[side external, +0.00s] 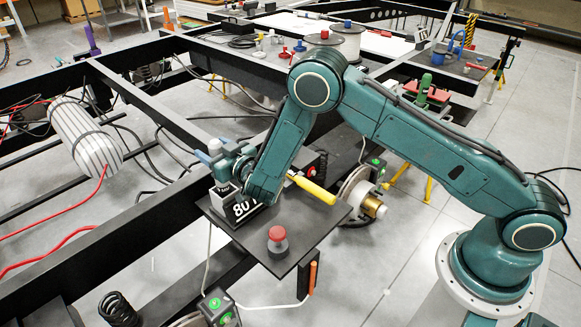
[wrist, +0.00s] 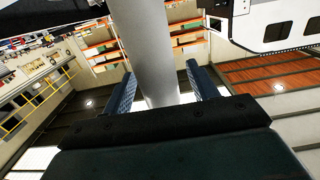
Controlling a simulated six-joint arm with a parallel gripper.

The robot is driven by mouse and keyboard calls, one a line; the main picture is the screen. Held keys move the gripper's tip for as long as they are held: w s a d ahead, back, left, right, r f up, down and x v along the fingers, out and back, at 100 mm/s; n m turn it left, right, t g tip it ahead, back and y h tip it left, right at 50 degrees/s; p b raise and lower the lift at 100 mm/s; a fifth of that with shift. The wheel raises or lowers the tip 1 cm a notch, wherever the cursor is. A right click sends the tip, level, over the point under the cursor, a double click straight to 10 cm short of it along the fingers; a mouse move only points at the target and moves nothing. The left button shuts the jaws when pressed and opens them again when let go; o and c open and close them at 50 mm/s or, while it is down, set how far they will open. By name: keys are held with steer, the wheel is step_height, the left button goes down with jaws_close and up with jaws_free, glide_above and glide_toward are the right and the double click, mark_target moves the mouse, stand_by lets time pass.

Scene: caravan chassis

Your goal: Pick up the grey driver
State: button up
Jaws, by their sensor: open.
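In the wrist view a smooth grey cylinder (wrist: 148,45), apparently the grey driver, runs from the top edge down between the two jaws of my gripper (wrist: 161,72). The jaws are open, one on each side of it, with a visible gap on the left. I cannot tell whether the right jaw touches it. The grey driver cannot be clearly told apart from my gripper there.
A yellow-handled tool (side external: 312,188) sticks out to the right behind my forearm. A red-topped grey knob (side external: 278,241) stands on the dark shelf (side external: 315,222). Black chassis beams (side external: 150,100) surround the shelf. A ribbed grey tank (side external: 85,138) lies at the left.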

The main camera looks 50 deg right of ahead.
steer(key=shift+w, duration=0.55)
jaws_close()
